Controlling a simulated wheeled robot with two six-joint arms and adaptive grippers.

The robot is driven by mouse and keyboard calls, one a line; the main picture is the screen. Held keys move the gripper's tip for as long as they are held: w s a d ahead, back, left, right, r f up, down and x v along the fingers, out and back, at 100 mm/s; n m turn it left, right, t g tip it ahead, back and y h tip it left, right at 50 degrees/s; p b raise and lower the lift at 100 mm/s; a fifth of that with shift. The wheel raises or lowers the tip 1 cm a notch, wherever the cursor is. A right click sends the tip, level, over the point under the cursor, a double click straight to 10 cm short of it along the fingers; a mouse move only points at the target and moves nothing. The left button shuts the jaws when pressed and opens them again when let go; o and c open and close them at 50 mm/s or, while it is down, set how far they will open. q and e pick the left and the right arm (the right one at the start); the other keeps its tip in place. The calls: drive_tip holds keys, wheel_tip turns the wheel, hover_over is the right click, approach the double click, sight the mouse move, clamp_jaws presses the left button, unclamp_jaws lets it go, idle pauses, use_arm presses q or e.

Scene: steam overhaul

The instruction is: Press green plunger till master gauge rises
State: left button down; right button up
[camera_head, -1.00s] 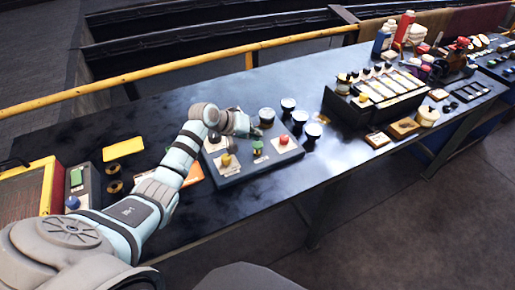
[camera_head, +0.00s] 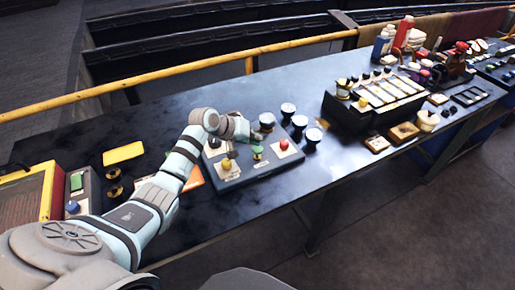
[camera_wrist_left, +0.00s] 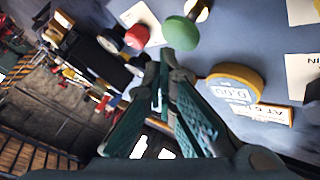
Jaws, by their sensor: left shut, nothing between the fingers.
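The green plunger (camera_head: 257,153) stands on a dark control panel (camera_head: 232,182), between a yellow knob (camera_head: 227,165) and a red knob (camera_head: 283,144). My left gripper (camera_head: 252,137) is shut and empty, just behind and above the green plunger. In the left wrist view the shut fingertips (camera_wrist_left: 165,62) are close to the green plunger's round top (camera_wrist_left: 181,33); I cannot tell whether they touch it. I cannot tell which gauge is the master. My right gripper is out of view.
Several round dark gauges (camera_head: 288,109) stand behind and right of the panel. A black rack (camera_head: 352,116) stands farther right. A yellow plate (camera_head: 123,154) lies left of my arm. A yellow rail (camera_head: 190,68) runs behind the table. The table front is clear right of the panel.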

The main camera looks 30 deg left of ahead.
sight(255, 148)
use_arm(q)
drive_tip(key=shift+f, duration=0.1)
idle(0.3)
drive_tip(key=shift+f, duration=0.35)
drive_tip(key=shift+s+f+b, duration=0.15)
drive_tip(key=shift+f+b, duration=0.6)
drive_tip(key=shift+f, duration=0.65)
idle(1.0)
drive_tip(key=shift+r, duration=0.1)
drive_tip(key=shift+r+p, duration=1.7)
drive_tip(key=shift+p, duration=0.2)
